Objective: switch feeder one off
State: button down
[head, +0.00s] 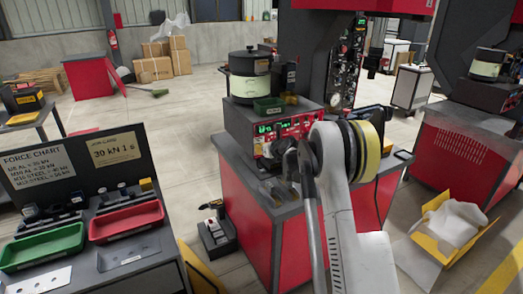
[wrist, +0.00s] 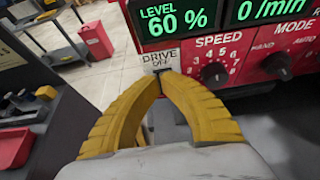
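A feeder with a dark-lidded bowl (head: 250,78) and a red control panel (head: 300,126) stands on a red and grey cabinet in the middle of the head view. No feeder number is readable. In the wrist view the red panel (wrist: 245,42) reads LEVEL 60 % and 0 /min. A label (wrist: 160,58) reads DRIVE, with OFF beneath it. My gripper (wrist: 165,76) has its yellow fingertips together just under OFF, at a small dark switch part. Touch cannot be told, and the tips hide most of the switch. In the head view my arm hides the gripper.
A SPEED knob (wrist: 214,74) and a MODE knob (wrist: 278,66) sit right of the fingers. A green bin (head: 268,106) stands by the bowl. A second feeder (head: 488,68) stands at the right. A bench with red (head: 126,222) and green trays is at the left.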

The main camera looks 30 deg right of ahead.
jog(key=shift+r+p, duration=0.4)
jog(key=shift+r, duration=0.4)
jog(key=shift+s, duration=0.2)
